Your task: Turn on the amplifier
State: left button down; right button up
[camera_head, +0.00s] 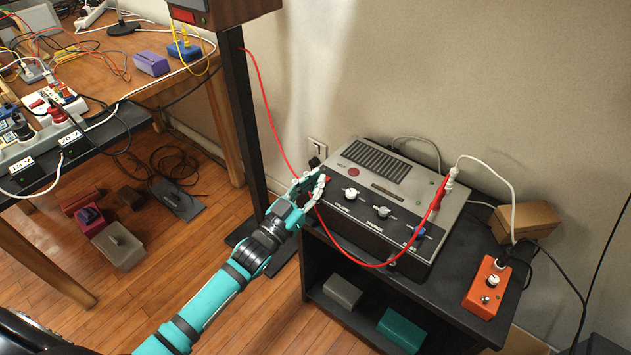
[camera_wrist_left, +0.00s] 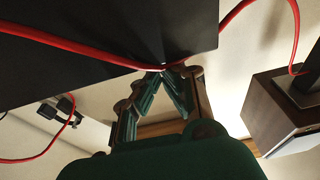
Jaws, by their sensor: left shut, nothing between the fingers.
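The amplifier (camera_head: 385,185) is a grey and black box with a vented top, white knobs and a blue-ringed knob along its sloped front. It stands on a black shelf unit. My left gripper (camera_head: 318,182) is shut and empty at the amplifier's left front corner, beside a small red part; I cannot tell whether it touches. The fingers hide part of that corner. In the left wrist view the shut fingertips (camera_wrist_left: 168,72) are close to a dark panel's edge with a red cable (camera_wrist_left: 85,48) running across it. My right gripper is not in view.
A red cable (camera_head: 385,264) loops across the amplifier's front. An orange pedal (camera_head: 487,287) and a cardboard box (camera_head: 525,221) are at its right. A black post (camera_head: 240,110) stands left of it. A cluttered wooden table (camera_head: 130,60) is at upper left; several boxes lie on the floor.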

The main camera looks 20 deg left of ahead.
pick_arm(q)
jog(key=shift+s+f+t+b, duration=0.1)
jog(key=shift+f+t+b, duration=0.35)
jog(key=shift+b, duration=0.45)
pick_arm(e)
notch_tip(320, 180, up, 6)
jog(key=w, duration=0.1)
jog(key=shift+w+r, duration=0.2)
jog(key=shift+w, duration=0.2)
pick_arm(q)
jog(key=shift+r, duration=0.2)
jog(key=r+p, duration=0.4)
jog(key=shift+s+a+r, duration=0.1)
jog(key=shift+s+a, duration=0.05)
jog(key=shift+s, duration=0.05)
jog(key=f+v, duration=0.1)
jog(key=v, duration=0.9)
jog(key=shift+w+f, duration=0.25)
jog(key=shift+f, duration=0.1)
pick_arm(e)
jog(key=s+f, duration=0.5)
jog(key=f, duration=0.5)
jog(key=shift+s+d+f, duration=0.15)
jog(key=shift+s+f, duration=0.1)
